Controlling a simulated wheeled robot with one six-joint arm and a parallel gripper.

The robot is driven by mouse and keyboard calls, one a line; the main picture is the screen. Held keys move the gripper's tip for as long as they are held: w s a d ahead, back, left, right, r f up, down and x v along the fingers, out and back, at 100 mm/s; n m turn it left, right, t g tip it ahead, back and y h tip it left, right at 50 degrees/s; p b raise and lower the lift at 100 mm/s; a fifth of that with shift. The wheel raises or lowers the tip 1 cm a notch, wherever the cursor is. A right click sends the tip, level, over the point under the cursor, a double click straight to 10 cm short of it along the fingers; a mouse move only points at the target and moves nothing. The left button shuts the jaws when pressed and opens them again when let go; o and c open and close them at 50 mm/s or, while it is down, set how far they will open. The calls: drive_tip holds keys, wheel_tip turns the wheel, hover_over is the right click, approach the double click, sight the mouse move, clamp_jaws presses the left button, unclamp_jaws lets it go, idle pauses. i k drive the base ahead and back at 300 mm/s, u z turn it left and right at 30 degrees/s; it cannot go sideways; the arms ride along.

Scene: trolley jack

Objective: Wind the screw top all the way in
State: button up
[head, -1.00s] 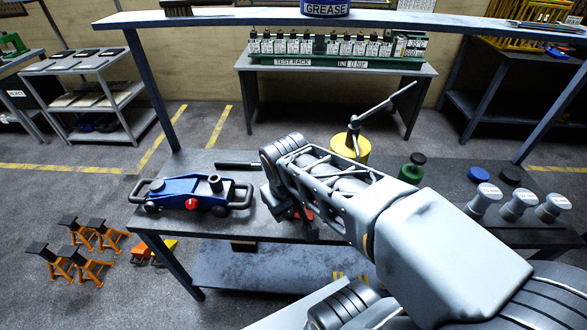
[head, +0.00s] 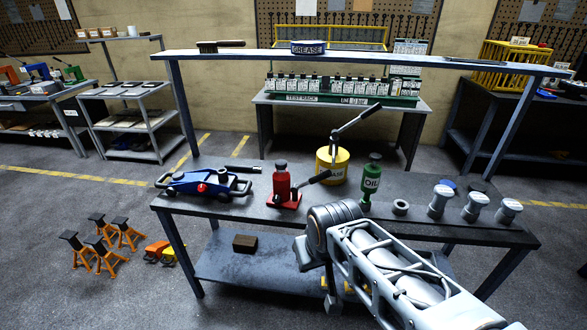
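The red bottle jack (head: 281,186) stands upright on the dark workbench in the head view. Its grey screw top (head: 281,164) sits above the red body; how much thread shows is too small to tell. A dark handle (head: 314,180) slants up to the right from the jack's base. My gripper (head: 320,283) is in front of the bench edge, to the lower right of the jack and apart from it. My own wrist partly hides it, and its fingertips are not clear.
A blue trolley jack (head: 192,184) lies left of the red jack. An overhead shelf (head: 370,60) spans the bench (head: 236,208).

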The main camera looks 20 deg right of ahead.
sight(280, 164)
drive_tip(key=z, duration=0.95)
drive_tip(key=i, duration=0.85)
drive_tip(key=u, duration=1.6)
